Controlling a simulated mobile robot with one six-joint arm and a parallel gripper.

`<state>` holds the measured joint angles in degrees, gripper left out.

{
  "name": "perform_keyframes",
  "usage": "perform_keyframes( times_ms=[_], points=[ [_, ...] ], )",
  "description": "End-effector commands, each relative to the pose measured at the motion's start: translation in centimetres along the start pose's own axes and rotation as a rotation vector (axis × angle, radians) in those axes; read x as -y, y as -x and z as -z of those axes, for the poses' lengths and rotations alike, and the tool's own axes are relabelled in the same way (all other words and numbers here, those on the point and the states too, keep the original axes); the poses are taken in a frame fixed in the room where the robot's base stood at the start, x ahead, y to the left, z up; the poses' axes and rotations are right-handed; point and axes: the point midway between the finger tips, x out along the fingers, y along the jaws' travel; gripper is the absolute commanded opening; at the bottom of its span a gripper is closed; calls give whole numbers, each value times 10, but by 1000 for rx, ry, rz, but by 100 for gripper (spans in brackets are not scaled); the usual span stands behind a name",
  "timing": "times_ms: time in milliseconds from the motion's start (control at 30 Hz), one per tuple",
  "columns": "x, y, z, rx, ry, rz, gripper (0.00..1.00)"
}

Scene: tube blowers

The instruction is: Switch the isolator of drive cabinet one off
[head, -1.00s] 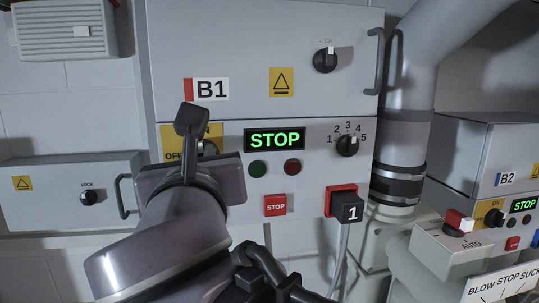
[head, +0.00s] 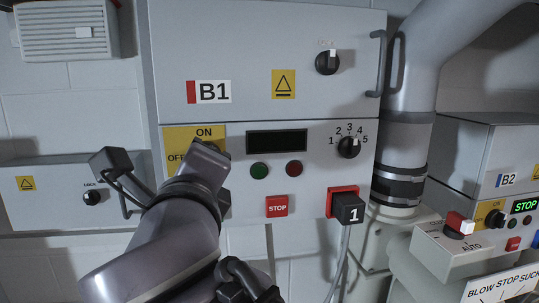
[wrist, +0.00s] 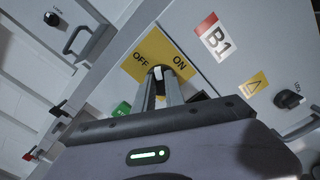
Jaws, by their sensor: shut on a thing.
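The isolator of drive cabinet B1 has a yellow plate (head: 180,136) with ON at its top and OFF at its left. In the wrist view this plate (wrist: 158,44) lies straight ahead of my gripper (wrist: 163,77). My gripper is shut on the isolator knob, of which only a small pale and dark part (wrist: 157,72) shows between the fingertips. In the head view my wrist hides the knob. I cannot tell for sure which label the knob points at. The B1 display (head: 277,141) is dark.
Right of the isolator are a green button (head: 259,170), a dark red button (head: 294,168), a red STOP button (head: 277,207), a numbered selector (head: 348,147) and a plug marked 1 (head: 348,208). A LOCK box (head: 60,190) is at left; cabinet B2 (head: 508,150) is at right.

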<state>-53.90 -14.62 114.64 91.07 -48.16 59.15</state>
Motion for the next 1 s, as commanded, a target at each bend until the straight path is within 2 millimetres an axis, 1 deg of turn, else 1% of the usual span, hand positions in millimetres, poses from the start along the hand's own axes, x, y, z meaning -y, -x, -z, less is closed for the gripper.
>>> perform_keyframes(
  times_ms=[200, 500, 733, 1000],
  points=[
    [0, 0, 0, -1, 196, 2, 0],
    [-2, 0, 0, 0, 412, 2, 0],
    [-4, 0, 1, 0, 511, 2, 0],
    [-4, 0, 1, 0, 559, 3, 0]
  ],
)
